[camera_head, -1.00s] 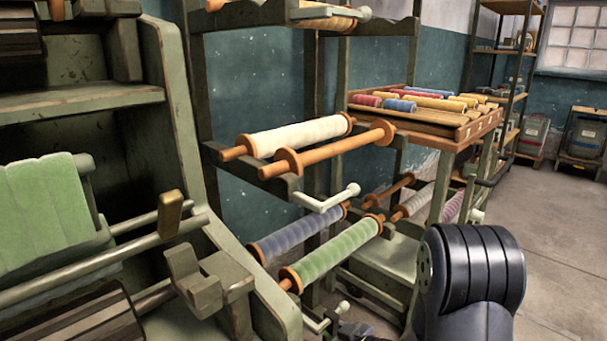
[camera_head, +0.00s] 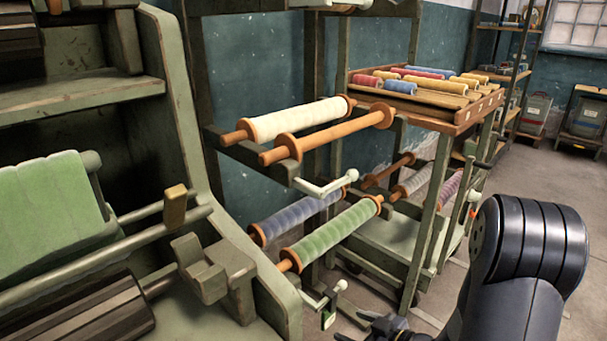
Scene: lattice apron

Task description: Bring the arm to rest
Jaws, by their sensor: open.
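My arm's thick black link (camera_head: 530,250) rises at the lower right, in front of the floor and the bobbin cart. My gripper (camera_head: 378,327) shows only in part at the bottom edge, right of the lower white crank handle. It is open, and nothing shows between its jaws. The rest of it is cut off by the frame.
A green loom frame (camera_head: 185,130) fills the left, with green cloth (camera_head: 48,215). A rack beside it bears a cream roller (camera_head: 300,119), a bare wooden roller (camera_head: 340,133), a blue roller (camera_head: 295,219) and a green roller (camera_head: 335,236). Bobbins lie on the wooden cart (camera_head: 440,115). Floor (camera_head: 555,175) is clear at right.

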